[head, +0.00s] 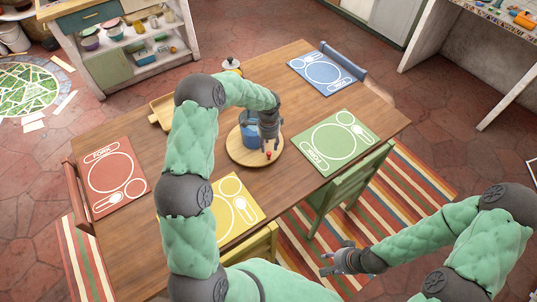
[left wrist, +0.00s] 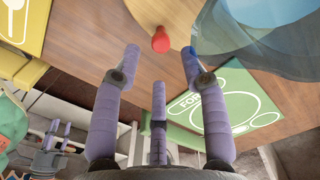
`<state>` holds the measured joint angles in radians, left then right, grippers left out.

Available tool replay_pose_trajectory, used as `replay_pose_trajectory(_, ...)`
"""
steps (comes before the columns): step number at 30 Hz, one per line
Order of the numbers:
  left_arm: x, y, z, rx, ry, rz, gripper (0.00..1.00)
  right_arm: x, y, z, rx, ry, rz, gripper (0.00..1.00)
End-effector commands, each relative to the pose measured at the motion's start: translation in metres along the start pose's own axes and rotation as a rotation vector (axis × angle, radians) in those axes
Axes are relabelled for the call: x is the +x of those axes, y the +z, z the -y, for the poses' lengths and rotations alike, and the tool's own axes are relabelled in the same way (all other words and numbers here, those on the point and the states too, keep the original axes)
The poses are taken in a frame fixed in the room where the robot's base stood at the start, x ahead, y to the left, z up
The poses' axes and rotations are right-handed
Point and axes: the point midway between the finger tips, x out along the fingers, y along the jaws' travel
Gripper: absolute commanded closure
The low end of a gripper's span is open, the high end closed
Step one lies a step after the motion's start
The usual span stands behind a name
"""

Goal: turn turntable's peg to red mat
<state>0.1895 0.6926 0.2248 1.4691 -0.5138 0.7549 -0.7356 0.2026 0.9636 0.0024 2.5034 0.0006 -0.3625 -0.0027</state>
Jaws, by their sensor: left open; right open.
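The turntable (head: 236,151) is a round wooden disc near the middle of the table, with a blue pot (head: 249,131) on it. Its small red peg (head: 268,155) stands near the rim, on the side towards the green mat. The red mat (head: 112,178) lies at the table's left end. My left gripper (head: 269,143) is open, pointing down just above the peg. In the left wrist view, the red peg (left wrist: 160,40) shows between and beyond the spread fingertips (left wrist: 161,55), apart from them. My right gripper (head: 337,261) is open and empty, off the table's near side.
A yellow mat (head: 248,208), a green mat (head: 354,136) and a blue mat (head: 325,77) lie along the table edges. A wooden tray (head: 156,116) and a lidded jar (head: 231,65) stand at the back. Chairs, including a green one (head: 345,188), line the edges.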

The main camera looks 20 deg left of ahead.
Motion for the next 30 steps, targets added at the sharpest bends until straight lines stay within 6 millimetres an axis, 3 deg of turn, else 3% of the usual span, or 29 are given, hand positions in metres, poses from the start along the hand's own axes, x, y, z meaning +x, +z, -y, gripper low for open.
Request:
replay_pose_trajectory(6,0.04,0.0,0.0,-0.001,0.002,0.001,0.56,0.006,0.0,-0.002,0.0,0.0,0.0,0.57)
replay_pose_trajectory(12,0.061,0.0,0.0,0.0,0.001,0.001,0.56,0.008,0.0,-0.003,0.0,0.0,0.0,0.57)
replay_pose_trajectory(24,0.067,0.0,0.0,0.0,0.0,0.0,0.56,0.009,0.0,-0.003,0.0,0.0,0.0,0.57)
replay_pose_trajectory(29,0.067,0.0,0.0,0.0,0.0,0.0,0.99,0.009,0.0,-0.003,0.0,0.0,0.0,0.57)
replay_pose_trajectory(30,0.067,0.0,0.0,0.0,0.0,0.0,1.0,0.009,0.0,-0.003,0.0,0.0,0.0,0.57)
